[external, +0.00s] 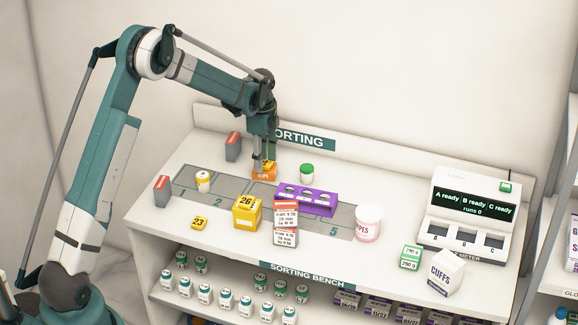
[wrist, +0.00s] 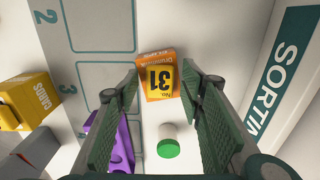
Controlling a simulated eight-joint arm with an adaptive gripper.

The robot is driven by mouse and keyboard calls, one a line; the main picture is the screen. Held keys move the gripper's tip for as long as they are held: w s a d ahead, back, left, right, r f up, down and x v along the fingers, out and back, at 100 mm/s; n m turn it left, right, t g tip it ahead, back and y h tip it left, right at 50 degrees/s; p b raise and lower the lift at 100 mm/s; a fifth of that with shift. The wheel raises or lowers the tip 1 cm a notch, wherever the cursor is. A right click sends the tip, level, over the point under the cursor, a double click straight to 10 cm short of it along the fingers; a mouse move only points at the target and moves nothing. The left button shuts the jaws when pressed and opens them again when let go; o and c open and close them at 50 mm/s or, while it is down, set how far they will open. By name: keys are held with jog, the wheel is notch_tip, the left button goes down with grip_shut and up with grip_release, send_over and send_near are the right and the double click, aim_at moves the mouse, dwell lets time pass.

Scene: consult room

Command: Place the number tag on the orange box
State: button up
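The orange box (external: 264,175) stands at the back of the bench, below my gripper (external: 264,156). A yellow number tag (wrist: 160,80) marked 31 appears to lie flat on top of the orange box (wrist: 143,85) in the wrist view. My gripper (wrist: 159,76) is open, one green finger on each side of the tag, with gaps between the fingers and the tag. In the external view the fingers partly hide the tag and the box top. Another yellow tag (external: 199,223), marked 23, lies at the front left of the bench.
A green-capped jar (external: 307,172) stands just right of the orange box. A purple holder (external: 305,201), a yellow box (external: 246,212) with a 26 tag, a white-and-red carton (external: 285,224) and a pink-labelled tub (external: 368,222) stand nearer the front. The sign (external: 305,140) edges the back.

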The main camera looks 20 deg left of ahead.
jog(key=shift+r, duration=0.2)
notch_tip(320, 180, up, 12)
dwell(0.9)
dwell(0.5)
jog(key=s+a+r+n+t, duration=0.2)
jog(key=s+a+r+n, duration=0.2)
jog(key=s+r, duration=0.7)
jog(key=s+a+r+n+t, duration=0.1)
jog(key=s+a+r+n, duration=0.4)
jog(key=s+r, duration=0.6)
jog(key=s+a+f+n+t, duration=0.2)
jog(key=s+n, duration=0.2)
jog(key=s, duration=1)
jog(key=s+a+f+n+t, duration=0.2)
jog(key=s+n, duration=0.3)
jog(key=s, duration=1)
jog(key=shift+s+a+f, duration=0.15)
jog(key=shift+a+f, duration=0.15)
jog(key=shift+a, duration=0.45)
